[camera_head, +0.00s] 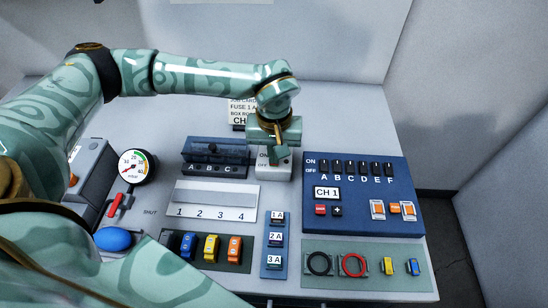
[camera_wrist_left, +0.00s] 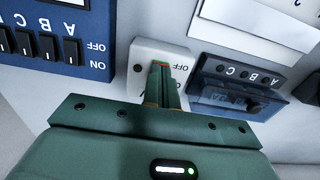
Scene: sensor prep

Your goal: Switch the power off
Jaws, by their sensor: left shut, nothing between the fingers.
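The power switch is a small white box (camera_head: 284,172) with ON and OFF marks, standing on the table between the dark slotted block and the blue panel. In the left wrist view the white box (camera_wrist_left: 146,56) shows its OFF label, partly covered by my fingers. My left gripper (camera_head: 277,156) is over this box with its fingers shut and empty. In the left wrist view the shut fingertips (camera_wrist_left: 161,66) are right at the face of the box. The switch's lever is hidden behind the fingers, so its position and any contact cannot be told. My right gripper is not in view.
A blue panel (camera_head: 405,222) with a row of switches stands close on the right. A dark block (camera_head: 213,152) marked A, B, C is close on the left. A job card (camera_head: 240,108) stands behind.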

